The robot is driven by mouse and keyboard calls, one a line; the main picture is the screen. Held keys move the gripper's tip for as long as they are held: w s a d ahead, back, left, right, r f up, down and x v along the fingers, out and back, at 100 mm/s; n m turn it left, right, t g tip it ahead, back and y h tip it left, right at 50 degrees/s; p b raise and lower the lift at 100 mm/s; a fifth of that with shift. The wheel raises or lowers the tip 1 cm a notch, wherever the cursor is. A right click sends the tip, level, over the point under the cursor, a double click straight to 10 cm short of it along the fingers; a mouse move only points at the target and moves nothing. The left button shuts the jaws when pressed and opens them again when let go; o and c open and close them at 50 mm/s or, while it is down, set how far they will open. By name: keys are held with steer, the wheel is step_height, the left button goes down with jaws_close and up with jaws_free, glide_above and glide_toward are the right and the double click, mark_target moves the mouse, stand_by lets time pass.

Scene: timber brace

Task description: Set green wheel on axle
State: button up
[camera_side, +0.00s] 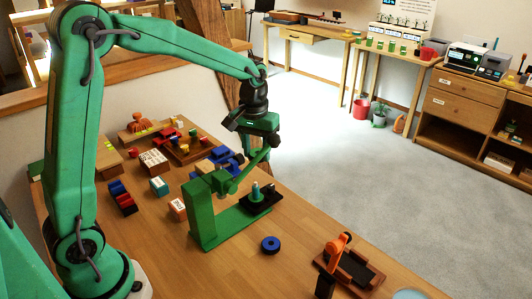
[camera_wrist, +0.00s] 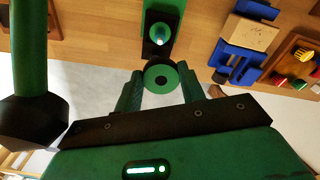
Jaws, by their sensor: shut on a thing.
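The green wheel (camera_wrist: 175,78), a disc with a dark round centre, sits between the two fingers of my gripper (camera_wrist: 160,80) in the wrist view. My gripper is shut on it. In the side view my gripper (camera_side: 262,137) hangs above the green stand (camera_side: 205,213); I cannot make out the wheel clearly there. A light-tipped upright axle (camera_wrist: 160,36) stands on a black plate on the green base in the wrist view, ahead of the wheel and apart from it. In the side view, short pegs (camera_side: 256,190) stand on the black plate (camera_side: 262,205).
A blue wheel (camera_side: 270,244) lies on the table in front of the stand. An orange tool in a wooden holder (camera_side: 345,272) stands at the right. Blue parts (camera_side: 220,160), small blocks and a wooden tray (camera_side: 188,150) crowd the table behind and left of the stand.

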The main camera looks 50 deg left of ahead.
mark_target(256, 188)
steer(key=shift+s+d+f+g, duration=0.35)
steer(key=shift+s+f+g, duration=0.05)
steer(key=shift+s+f, duration=0.4)
steer(key=shift+w+f, duration=0.15)
steer(key=shift+f, duration=3.05)
steer(key=o, duration=1)
steer(key=shift+o, duration=0.2)
